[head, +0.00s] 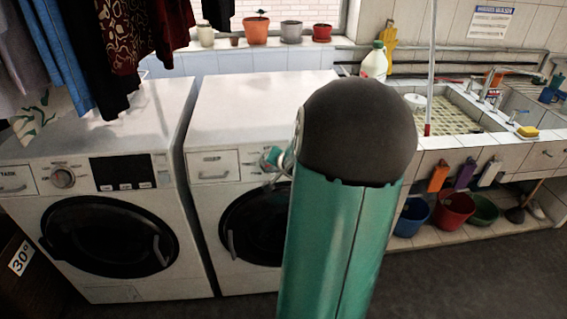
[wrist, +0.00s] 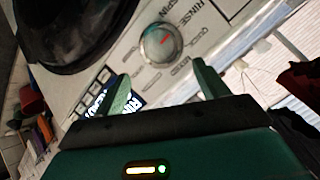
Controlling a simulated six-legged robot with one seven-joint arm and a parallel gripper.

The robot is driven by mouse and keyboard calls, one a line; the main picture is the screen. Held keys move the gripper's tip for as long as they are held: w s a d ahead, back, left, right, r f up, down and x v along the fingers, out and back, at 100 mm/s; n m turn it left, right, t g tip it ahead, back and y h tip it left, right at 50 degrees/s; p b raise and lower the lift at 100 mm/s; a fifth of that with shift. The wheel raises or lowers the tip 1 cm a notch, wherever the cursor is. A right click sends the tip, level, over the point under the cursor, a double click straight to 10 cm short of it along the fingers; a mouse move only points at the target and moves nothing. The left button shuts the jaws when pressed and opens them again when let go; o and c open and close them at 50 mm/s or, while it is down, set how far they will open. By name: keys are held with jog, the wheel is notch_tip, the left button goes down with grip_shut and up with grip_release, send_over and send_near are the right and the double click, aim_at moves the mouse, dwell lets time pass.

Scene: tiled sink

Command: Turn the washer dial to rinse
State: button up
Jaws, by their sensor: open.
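In the wrist view a round silver dial (wrist: 160,43) sits on a white washer panel, with a red pointer mark angled to the upper right in the picture. The printed words SPIN and RINSE show above and right of it; I cannot tell exactly which label the mark meets. My gripper (wrist: 160,72) is open, its two green fingers apart, with the dial just beyond the tips and between them in the picture. No contact shows. In the head view my gripper is at the right washer (head: 213,165), and my arm hides that washer's dial.
A dark display (wrist: 133,103) is partly covered by one finger; its text is cut off. A second washer (head: 63,205) with its own dial stands to the left. Hanging clothes (head: 100,40) are above it. A tiled sink (head: 455,110) and buckets (head: 455,208) are at right.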

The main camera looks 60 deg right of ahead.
jog(key=shift+v, duration=2.65)
jog(key=w+a+r+n, duration=0.3)
jog(key=a, duration=0.5)
jog(key=w+a+r+n+g, duration=0.1)
jog(key=w+a+r+n, duration=0.15)
jog(key=a, duration=0.65)
jog(key=w+a+r+n, duration=0.2)
jog(key=a+n, duration=0.1)
jog(key=a, duration=0.5)
jog(key=s+a+n+y, duration=0.3)
jog(key=s+a, duration=0.3)
jog(key=a, duration=0.2)
jog(key=s+a+r+n+g+y, duration=0.1)
jog(key=s+a+n+y, duration=0.2)
jog(key=s+a, duration=0.4)
jog(key=shift+a+r+n+y, duration=0.3)
jog(key=shift+a+n, duration=0.25)
jog(key=shift+a, duration=0.65)
jog(key=shift+d, duration=0.1)
jog(key=c, duration=0.7)
jog(key=shift+c, duration=0.5)
